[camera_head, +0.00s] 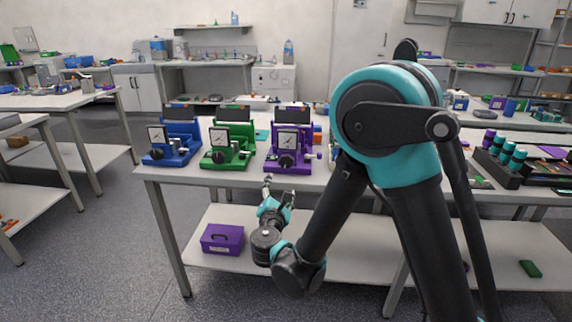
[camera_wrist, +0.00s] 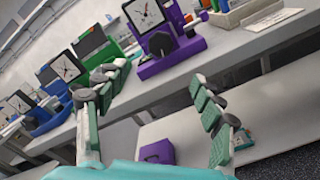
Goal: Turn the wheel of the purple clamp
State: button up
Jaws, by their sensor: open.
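The purple clamp (camera_head: 290,143) stands on the bench, the rightmost of a row of three, with a dial on its front. Its dark wheel (camera_head: 286,161) is low on the front. The purple clamp (camera_wrist: 187,46) also shows in the wrist view at top centre, with the dark wheel (camera_wrist: 160,44) below its dial. My gripper (camera_head: 280,188) is open and empty, in front of the bench edge and below the purple clamp. In the wrist view my gripper's fingers (camera_wrist: 155,92) are spread wide, with the clamp beyond them and apart from them.
A green clamp (camera_head: 229,143) and a blue clamp (camera_head: 173,141) stand left of the purple one. A purple box (camera_head: 222,239) lies on the lower shelf. The bench's front edge (camera_head: 215,181) lies between my gripper and the clamps. Dark racks with teal-topped cylinders (camera_head: 516,160) stand at right.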

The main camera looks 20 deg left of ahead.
jog(key=n, duration=0.8)
send_near(286, 162)
jog(key=x, duration=0.9)
jog(key=shift+w, duration=0.15)
jog(key=c, duration=1.1)
jog(key=shift+c, duration=0.3)
